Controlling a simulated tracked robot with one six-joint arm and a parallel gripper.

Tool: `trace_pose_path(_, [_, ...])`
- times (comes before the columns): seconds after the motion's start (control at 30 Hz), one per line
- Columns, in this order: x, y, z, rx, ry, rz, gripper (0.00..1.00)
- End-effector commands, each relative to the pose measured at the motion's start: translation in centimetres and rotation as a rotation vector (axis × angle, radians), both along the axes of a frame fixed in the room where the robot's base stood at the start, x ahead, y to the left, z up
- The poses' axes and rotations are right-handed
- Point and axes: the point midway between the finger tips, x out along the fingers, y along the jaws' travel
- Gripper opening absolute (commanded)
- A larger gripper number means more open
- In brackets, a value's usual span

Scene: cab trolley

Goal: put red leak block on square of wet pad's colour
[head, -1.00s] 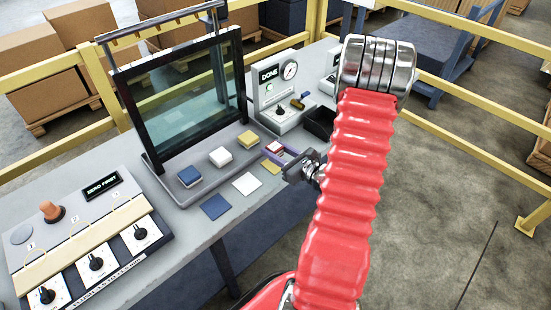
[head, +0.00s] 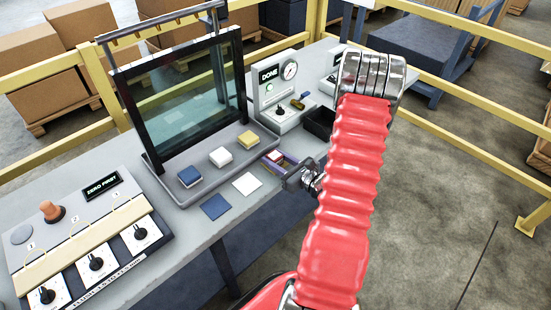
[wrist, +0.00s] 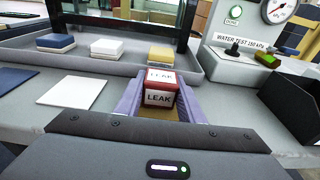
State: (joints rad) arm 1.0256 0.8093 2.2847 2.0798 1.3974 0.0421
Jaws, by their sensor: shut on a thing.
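My gripper (head: 274,160) is shut on the red leak block (wrist: 158,92), which has white LEAK labels. The block also shows small between the fingers in the head view (head: 275,156). A yellow square (wrist: 158,113) shows below the block between the purple fingers; I cannot tell whether the block touches it. A white square (head: 247,183) and a blue square (head: 215,206) lie bare to the left on the bench. Blue (head: 190,176), white (head: 220,156) and yellow (head: 248,139) topped pads sit on the grey tray behind. I cannot tell which pad is wet.
A dark framed glass panel (head: 185,95) stands on the tray (head: 170,184). A gauge box (head: 275,85) with a DONE sign and a black bin (head: 319,124) stand to the right. A panel with dials (head: 95,262) is at the left. The bench's front edge is close.

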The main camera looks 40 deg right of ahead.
Motion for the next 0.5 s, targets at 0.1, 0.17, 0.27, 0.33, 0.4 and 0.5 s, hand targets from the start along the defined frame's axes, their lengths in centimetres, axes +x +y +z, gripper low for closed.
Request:
trace_pose_path(0.1, [0.0, -0.01, -0.16, 0.001, 0.0, 0.0, 0.12])
trace_pose_path(0.17, [-0.01, -0.01, -0.2, 0.0, 0.0, 0.0, 0.37])
trace_pose_path(0.27, [-0.02, -0.02, -0.18, 0.0, 0.0, 0.0, 0.44])
trace_pose_path(0.33, [-0.02, -0.02, -0.18, 0.0, 0.0, 0.0, 0.49])
trace_pose_path(0.4, [-0.01, -0.02, -0.17, 0.0, 0.0, 0.0, 0.54])
trace_pose_path(0.5, [-0.01, -0.03, -0.17, 0.0, 0.0, 0.0, 0.54])
